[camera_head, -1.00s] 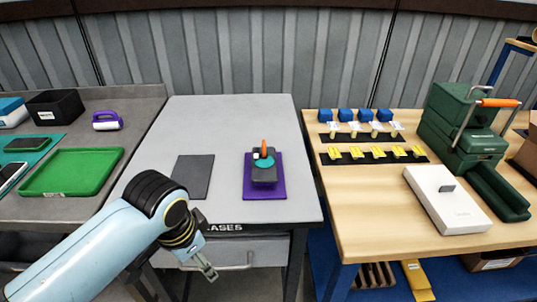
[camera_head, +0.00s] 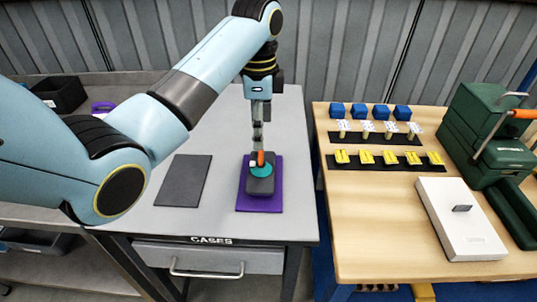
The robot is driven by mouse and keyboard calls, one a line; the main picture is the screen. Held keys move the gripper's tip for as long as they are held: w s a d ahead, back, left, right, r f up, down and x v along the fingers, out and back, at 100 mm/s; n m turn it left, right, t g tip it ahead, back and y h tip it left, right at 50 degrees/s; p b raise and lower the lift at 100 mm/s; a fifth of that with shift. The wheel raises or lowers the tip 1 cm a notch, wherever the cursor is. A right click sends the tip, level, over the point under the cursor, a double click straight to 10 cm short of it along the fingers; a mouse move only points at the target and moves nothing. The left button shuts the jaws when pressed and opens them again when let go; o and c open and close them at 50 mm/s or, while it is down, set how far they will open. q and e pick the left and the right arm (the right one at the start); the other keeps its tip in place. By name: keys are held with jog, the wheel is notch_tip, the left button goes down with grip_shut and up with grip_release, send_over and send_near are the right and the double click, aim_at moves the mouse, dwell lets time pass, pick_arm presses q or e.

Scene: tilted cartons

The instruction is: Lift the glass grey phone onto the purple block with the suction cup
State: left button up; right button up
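A flat purple block (camera_head: 246,207) lies on the grey middle table. A dark grey phone-like slab (camera_head: 261,187) shows on top of it. A teal suction cup (camera_head: 262,171) with an upright orange handle sits on this slab. My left gripper (camera_head: 258,147) points down right above the handle, at or very near its top. It is seen edge-on, so finger opening and contact cannot be made out. My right gripper is not in view.
A dark grey flat pad (camera_head: 184,181) lies left of the purple block. My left arm hides much of the left table. On the wooden right table (camera_head: 370,225) stand a white box (camera_head: 459,220), rows of small blue and yellow pieces, and green machinery (camera_head: 490,145). Bare table surrounds the purple block.

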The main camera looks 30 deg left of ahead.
aim_at(261, 161)
pick_arm(q)
jog(key=f, duration=0.4)
jog(key=shift+s, duration=0.3)
jog(key=shift+f, duration=0.35)
jog(key=shift+w+f+p, duration=0.2)
jog(key=shift+f+p, duration=0.3)
jog(key=shift+f, duration=2.3)
jog(key=c, duration=1.4)
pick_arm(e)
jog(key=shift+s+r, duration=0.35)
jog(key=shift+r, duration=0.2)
pick_arm(q)
jog(key=shift+r, duration=0.1)
